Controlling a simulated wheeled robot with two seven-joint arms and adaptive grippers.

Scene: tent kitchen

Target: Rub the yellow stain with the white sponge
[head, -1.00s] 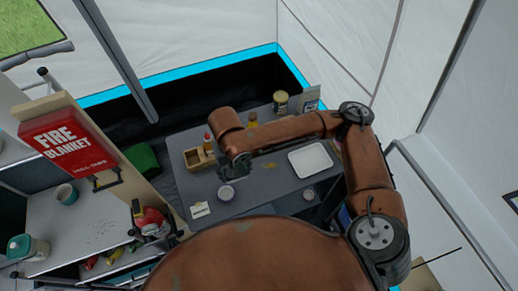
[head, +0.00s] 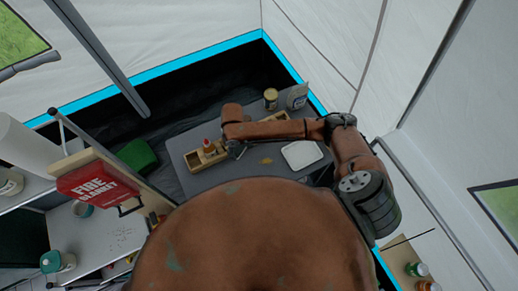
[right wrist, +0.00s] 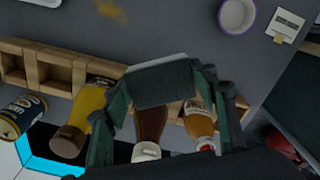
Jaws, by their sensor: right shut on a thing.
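The yellow stain (head: 266,161) is a small patch on the grey table, left of a white tray. It also shows at the top edge of the right wrist view (right wrist: 165,14). My right gripper (head: 236,152) is left of the stain, close to the wooden caddy. In the right wrist view, my right gripper (right wrist: 165,85) is shut, and a thin strip of the white sponge (right wrist: 157,62) shows just past its fingertips; the gripper hides the rest. I cannot tell whether the sponge touches the table. My left gripper is not in view.
A wooden caddy (head: 195,161) and several bottles, one amber (right wrist: 198,120), are beside and under the gripper. A white tray (head: 303,154) is right of the stain. A cup (right wrist: 237,15) and a small card (right wrist: 286,24) stand on the table. A can (head: 271,99) stands behind.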

